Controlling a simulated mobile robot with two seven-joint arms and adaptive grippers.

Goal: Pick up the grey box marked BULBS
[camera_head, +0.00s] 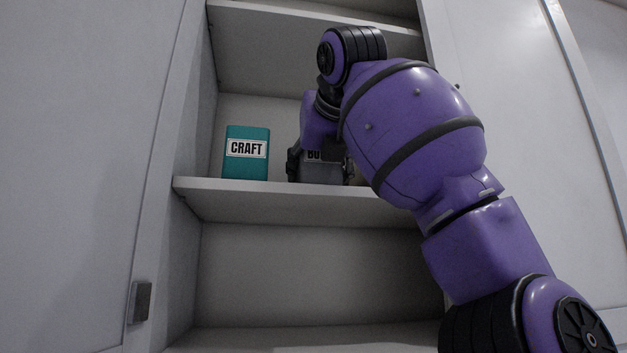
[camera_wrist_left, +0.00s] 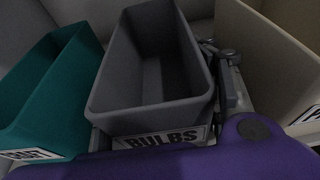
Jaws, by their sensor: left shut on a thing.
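The grey box marked BULBS (camera_wrist_left: 150,115) is an open-topped bin in the middle of the left wrist view, with its label on the near face. In the head view the box (camera_head: 322,172) stands upright at the middle shelf's level, partly hidden by my arm. I cannot tell whether it touches the shelf. My left gripper (camera_head: 320,165) is around the box and shut on it. One finger (camera_wrist_left: 228,80) shows along the box's right side in the left wrist view; the other is hidden there. My right gripper is in neither view.
A teal box marked CRAFT (camera_head: 246,152) stands on the shelf (camera_head: 270,203) to the left. A cream box (camera_wrist_left: 265,65) stands close on the right, mostly hidden by my arm in the head view. The cabinet's side walls and upper shelf enclose the space. The lower bay is empty.

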